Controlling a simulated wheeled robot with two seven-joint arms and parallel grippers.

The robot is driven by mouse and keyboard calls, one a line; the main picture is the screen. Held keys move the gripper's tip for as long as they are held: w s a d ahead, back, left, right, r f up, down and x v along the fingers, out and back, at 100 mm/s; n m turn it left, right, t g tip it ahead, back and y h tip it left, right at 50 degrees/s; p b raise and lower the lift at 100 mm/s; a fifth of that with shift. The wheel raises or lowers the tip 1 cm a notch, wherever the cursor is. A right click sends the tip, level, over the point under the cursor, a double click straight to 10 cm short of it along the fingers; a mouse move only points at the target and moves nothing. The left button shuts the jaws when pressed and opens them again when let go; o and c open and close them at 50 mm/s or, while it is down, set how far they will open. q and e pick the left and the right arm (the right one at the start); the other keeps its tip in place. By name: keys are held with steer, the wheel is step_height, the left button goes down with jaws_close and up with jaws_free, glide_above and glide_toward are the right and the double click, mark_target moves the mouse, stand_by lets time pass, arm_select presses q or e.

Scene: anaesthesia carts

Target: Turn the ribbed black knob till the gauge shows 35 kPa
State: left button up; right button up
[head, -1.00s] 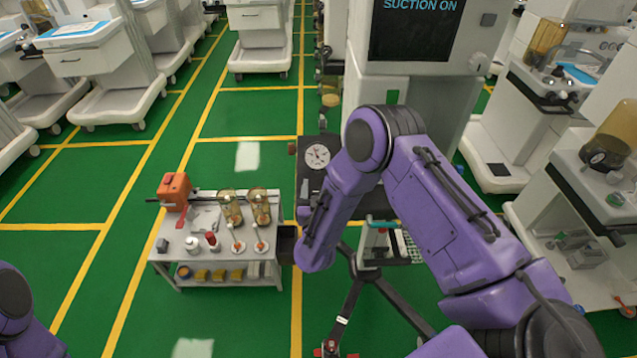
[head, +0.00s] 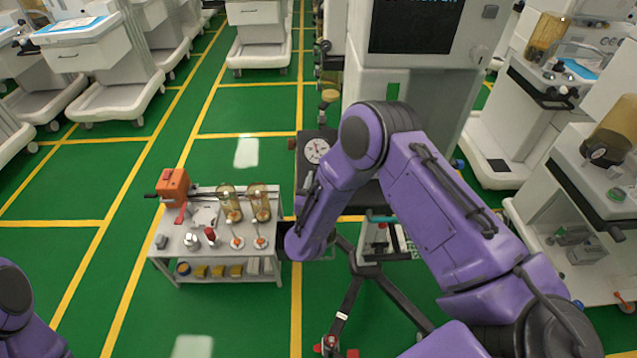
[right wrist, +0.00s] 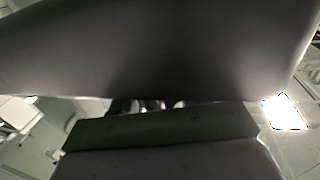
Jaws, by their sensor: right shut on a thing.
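The round white gauge (head: 316,150) faces up on a dark panel (head: 308,176) left of my right forearm in the head view. Its needle is too small to read. My right forearm crosses in front of the panel and hides its right part. The ribbed black knob cannot be made out. My right gripper is hidden behind my wrist in the head view. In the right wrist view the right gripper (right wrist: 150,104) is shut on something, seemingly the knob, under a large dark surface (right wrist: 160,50). My left gripper is out of view.
A small white cart (head: 205,262) with amber jars (head: 261,203) and an orange device (head: 173,187) stands left of my right wrist. A wheeled stand (head: 352,290) is below.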

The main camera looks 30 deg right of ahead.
steer(key=o, duration=1)
steer(key=shift+c, duration=0.2)
steer(key=shift+s+a+f, duration=0.1)
steer(key=shift+s+a, duration=0.2)
steer(key=shift+a, duration=0.05)
steer(key=b+v, duration=0.2)
steer(key=v, duration=0.7)
steer(key=shift+s+b, duration=0.3)
steer(key=shift+b, duration=0.05)
steer(key=shift+a, duration=0.15)
